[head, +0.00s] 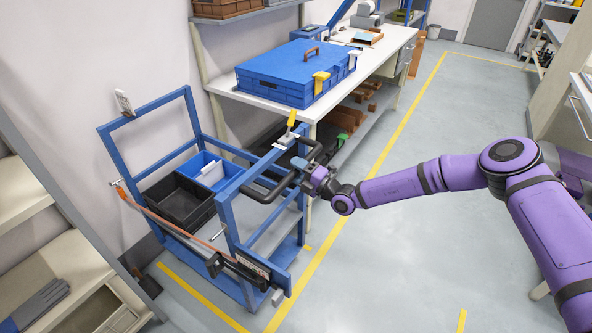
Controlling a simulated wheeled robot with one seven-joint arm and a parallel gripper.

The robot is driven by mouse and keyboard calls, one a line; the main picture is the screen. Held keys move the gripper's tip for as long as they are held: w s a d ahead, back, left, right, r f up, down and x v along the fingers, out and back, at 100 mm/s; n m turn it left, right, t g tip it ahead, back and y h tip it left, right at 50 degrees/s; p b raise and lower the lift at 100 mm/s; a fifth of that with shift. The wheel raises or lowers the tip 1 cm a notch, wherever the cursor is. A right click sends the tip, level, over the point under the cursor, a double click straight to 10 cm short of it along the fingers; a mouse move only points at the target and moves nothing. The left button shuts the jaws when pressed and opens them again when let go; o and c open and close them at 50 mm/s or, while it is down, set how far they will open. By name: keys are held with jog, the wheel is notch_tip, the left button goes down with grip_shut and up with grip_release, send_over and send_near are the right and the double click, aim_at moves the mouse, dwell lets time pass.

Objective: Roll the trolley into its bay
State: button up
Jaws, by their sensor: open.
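The trolley (228,217) is a blue metal frame at the left, standing against the wall beside the workbench's near end. It carries a black bin (180,200) and a blue bin (206,168), and a black looped handle (268,190) faces my arm. An orange strap or bar runs along its near side. My gripper (304,172) is open at the end of my purple arm, right at the handle. I cannot tell whether the handle lies between its fingers or whether they touch. The yellow floor lines (338,222) run past and in front of the trolley.
A beige shelf unit (70,262) stands at the near left. The grey floor (415,270) right of the yellow line is clear.

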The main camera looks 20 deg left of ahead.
jog(key=v, duration=1)
jog(key=shift+d, duration=0.35)
jog(key=shift+s+f, duration=0.1)
